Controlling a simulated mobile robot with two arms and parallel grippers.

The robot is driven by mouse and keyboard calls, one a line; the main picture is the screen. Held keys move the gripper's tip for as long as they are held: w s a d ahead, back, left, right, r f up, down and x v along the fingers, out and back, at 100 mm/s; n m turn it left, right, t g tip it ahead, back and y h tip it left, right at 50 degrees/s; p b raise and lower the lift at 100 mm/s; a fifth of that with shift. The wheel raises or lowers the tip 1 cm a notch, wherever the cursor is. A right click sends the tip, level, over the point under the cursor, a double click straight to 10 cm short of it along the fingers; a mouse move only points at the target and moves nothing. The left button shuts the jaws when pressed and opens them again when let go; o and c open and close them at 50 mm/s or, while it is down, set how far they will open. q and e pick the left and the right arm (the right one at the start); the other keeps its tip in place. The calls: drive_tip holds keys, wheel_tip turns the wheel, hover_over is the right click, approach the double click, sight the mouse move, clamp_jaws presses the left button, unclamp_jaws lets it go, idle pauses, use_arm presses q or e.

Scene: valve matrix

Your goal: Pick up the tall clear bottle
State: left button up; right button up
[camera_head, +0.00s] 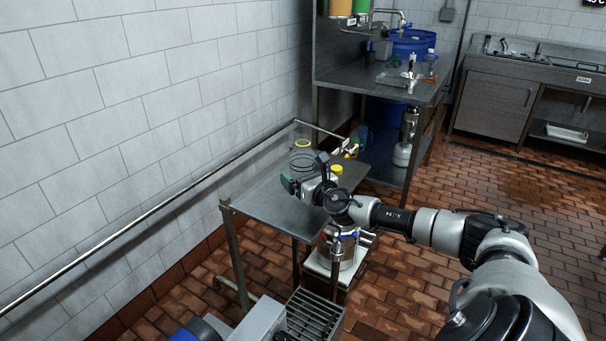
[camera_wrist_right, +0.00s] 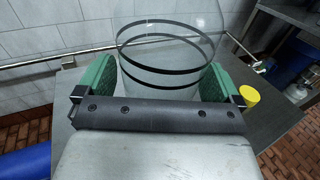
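The clear bottle (camera_head: 303,162) stands upright at the back of the small steel table (camera_head: 280,212), near the tiled wall, with a yellow ring at its top. In the right wrist view the clear bottle (camera_wrist_right: 160,72) has dark bands and is seen between the green finger pads. My right gripper (camera_head: 306,185) reaches it from the front right. In the wrist view the right gripper (camera_wrist_right: 158,82) has one pad on each side of the bottle. I see no clear gap, but cannot tell if the pads press on it. My left gripper is not in view.
A yellow-capped item (camera_head: 337,170) stands just right of the bottle; its yellow cap (camera_wrist_right: 249,95) shows beside the right finger. A rail (camera_head: 150,212) runs along the wall. A taller steel bench (camera_head: 425,92) with blue drums stands behind. The tiled floor at right is open.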

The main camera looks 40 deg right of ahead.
drive_tip(key=c, duration=0.9)
drive_tip(key=shift+o, duration=0.2)
